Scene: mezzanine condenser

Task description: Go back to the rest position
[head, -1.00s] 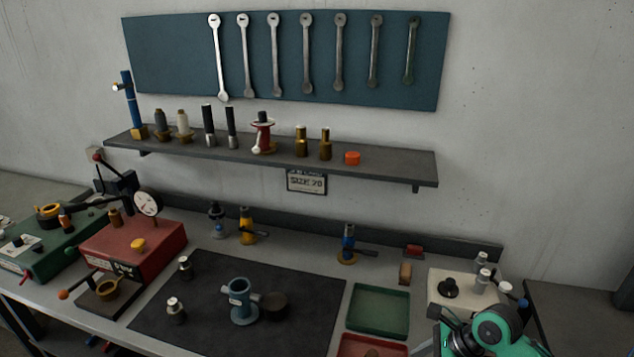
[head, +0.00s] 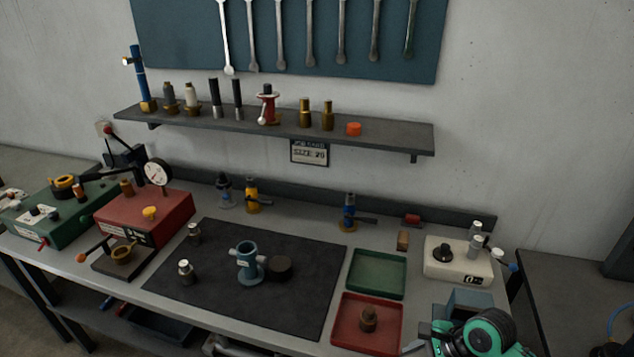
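A green and black part of my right arm (head: 487,334) shows at the bottom right, in front of the bench's right end and beside the red tray (head: 345,338). Its fingers cannot be made out clearly, so I cannot tell if they are open or shut. My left gripper is not in view. A blue-grey valve body (head: 247,268) stands upright on the dark mat (head: 215,310), with a dark round piece (head: 280,268) beside it. No gripper touches them.
A red tester (head: 150,217) and a green box (head: 50,222) stand left. A white device (head: 455,262) stands right. A shelf (head: 280,127) of fittings hangs above.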

